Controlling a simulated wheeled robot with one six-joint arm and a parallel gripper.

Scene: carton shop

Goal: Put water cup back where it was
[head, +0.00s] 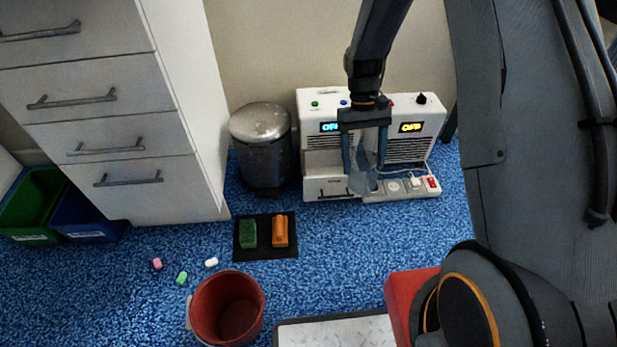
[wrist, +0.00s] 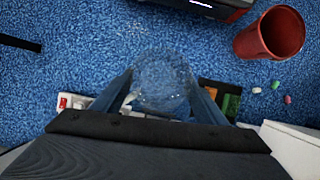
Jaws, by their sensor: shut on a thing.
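The water cup (head: 362,180) is clear and see-through. My gripper (head: 364,158) is shut on it, with one blue finger on each side. The cup hangs upright, or nearly so, in front of the white device with two lit displays (head: 312,157). I cannot tell how far it is above the carpet. In the wrist view the cup (wrist: 160,82) shows end-on between the fingers of my gripper (wrist: 162,92), with blue carpet beyond it. Any water inside is hard to make out.
A power strip (head: 400,188) lies by the device. A metal bin (head: 262,150) and white drawers (head: 110,110) stand left. A black mat (head: 265,253) holds a green and an orange block. A red bucket (head: 205,312) stands in front. Small pieces lie on the carpet.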

